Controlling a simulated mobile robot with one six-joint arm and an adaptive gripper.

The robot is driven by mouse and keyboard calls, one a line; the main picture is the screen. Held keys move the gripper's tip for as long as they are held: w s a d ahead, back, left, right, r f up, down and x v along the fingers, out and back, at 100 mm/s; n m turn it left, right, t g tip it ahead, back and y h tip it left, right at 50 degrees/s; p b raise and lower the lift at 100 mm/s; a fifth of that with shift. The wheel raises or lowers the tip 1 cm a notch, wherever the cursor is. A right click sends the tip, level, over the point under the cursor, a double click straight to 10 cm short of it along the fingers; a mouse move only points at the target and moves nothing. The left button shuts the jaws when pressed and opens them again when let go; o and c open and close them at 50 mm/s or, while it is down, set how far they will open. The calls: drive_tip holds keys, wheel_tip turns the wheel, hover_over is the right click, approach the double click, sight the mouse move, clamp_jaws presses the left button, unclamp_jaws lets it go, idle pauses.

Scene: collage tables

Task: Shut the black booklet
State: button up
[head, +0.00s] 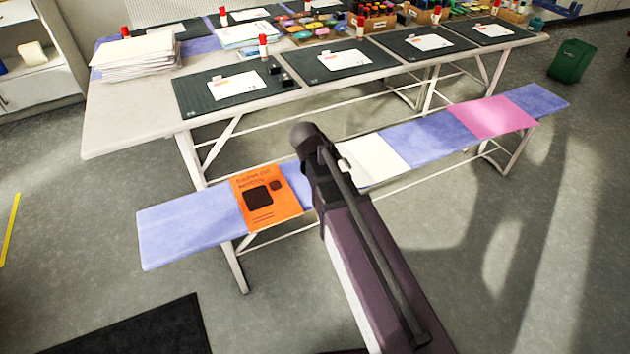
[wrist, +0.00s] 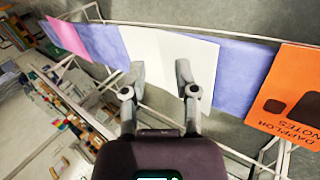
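A booklet lies open on the blue bench with blank white pages up; no black cover shows, so I cannot tell whether it is the black booklet. In the head view its white page (head: 374,160) is right of my arm, which hides its left part. In the wrist view both pages (wrist: 188,50) show, the right one seeming slightly raised. My gripper (wrist: 160,73) is open, its two fingers apart in front of the pages with nothing between them. I cannot tell whether a finger touches the paper.
An orange booklet (head: 266,198) lies shut on the bench (head: 180,232), left of my arm. A pink sheet (head: 490,117) lies farther right. Behind stands a long table (head: 130,120) with black mats, paper stacks, glue sticks and boxes. Bare bench shows between these things.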

drive_tip(key=w+a+f+n+t+h+b, duration=0.1)
drive_tip(key=w+a+f+b, duration=0.3)
drive_tip(key=b, duration=0.5)
drive_tip(key=w+a+f+n+t+h+b, duration=0.1)
drive_tip(key=w+a+f+t+h+b, duration=0.2)
drive_tip(key=a+f+b, duration=0.3)
drive_tip(key=w+a+f+n+t+h+b, duration=0.1)
drive_tip(key=w+a+f+t+h+b, duration=0.1)
drive_tip(key=w+a+f+b, duration=0.2)
drive_tip(key=shift+w+a+f+n+b, duration=0.1)
drive_tip(key=shift+a+f+b, duration=0.35)
drive_tip(key=shift+b, duration=0.95)
drive_tip(key=shift+w+a+f+n+b, duration=0.15)
drive_tip(key=shift+f+b, duration=0.65)
drive_tip(key=shift+b, duration=0.65)
drive_tip(key=shift+w+a+f+n+b, duration=0.1)
drive_tip(key=shift+a+f+b, duration=0.35)
drive_tip(key=shift+b, duration=0.95)
drive_tip(key=shift+w+a+f+t+b, duration=0.1)
drive_tip(key=shift+a+f+t+b, duration=0.15)
drive_tip(key=shift+a+t+b, duration=0.2)
drive_tip(key=shift+w+d, duration=0.1)
drive_tip(key=b+x, duration=0.1)
drive_tip(key=x, duration=0.5)
drive_tip(key=b+x, duration=0.1)
drive_tip(key=x, duration=0.6)
drive_tip(key=shift+d+r, duration=0.15)
drive_tip(key=shift+d, duration=0.2)
clamp_jaws()
